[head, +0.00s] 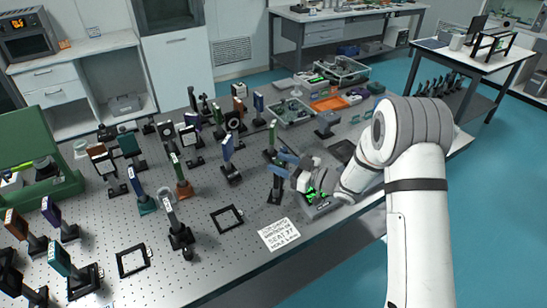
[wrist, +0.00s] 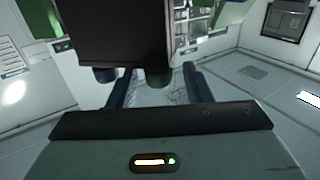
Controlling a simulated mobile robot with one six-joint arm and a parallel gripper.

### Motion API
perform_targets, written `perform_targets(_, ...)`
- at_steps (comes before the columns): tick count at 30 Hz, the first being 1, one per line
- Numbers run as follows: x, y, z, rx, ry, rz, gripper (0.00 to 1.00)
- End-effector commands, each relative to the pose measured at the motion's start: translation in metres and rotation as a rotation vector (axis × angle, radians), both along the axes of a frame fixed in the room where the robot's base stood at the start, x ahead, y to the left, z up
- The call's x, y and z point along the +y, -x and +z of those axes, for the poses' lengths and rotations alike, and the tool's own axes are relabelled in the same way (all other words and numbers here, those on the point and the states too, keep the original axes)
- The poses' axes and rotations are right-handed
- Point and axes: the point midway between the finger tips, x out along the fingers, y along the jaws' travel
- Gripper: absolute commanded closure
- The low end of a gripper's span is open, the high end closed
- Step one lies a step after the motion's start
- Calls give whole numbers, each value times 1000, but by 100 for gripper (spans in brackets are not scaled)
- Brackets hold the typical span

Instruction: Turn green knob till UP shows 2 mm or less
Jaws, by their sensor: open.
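The display is too small to read, so I cannot tell the UP value. In the wrist view my open fingers (wrist: 158,92) point away from the camera, and a large dark block (wrist: 112,35) hides much of what lies ahead. I cannot tell whether they touch anything.
Several optics on posts crowd the table left of my gripper, one dark post (head: 275,188) close beside it. A white printed card (head: 279,234) and a black frame (head: 227,218) lie at the front. Trays (head: 292,111) stand behind.

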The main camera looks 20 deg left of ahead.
Motion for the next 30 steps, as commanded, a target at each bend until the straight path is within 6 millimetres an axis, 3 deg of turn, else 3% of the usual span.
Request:
perform_targets(6,26,-5,1,0,0,0,55)
perform_targets(16,30,-6,0,0,1,-2,55)
perform_targets(30,30,-6,0,0,1,-1,92)
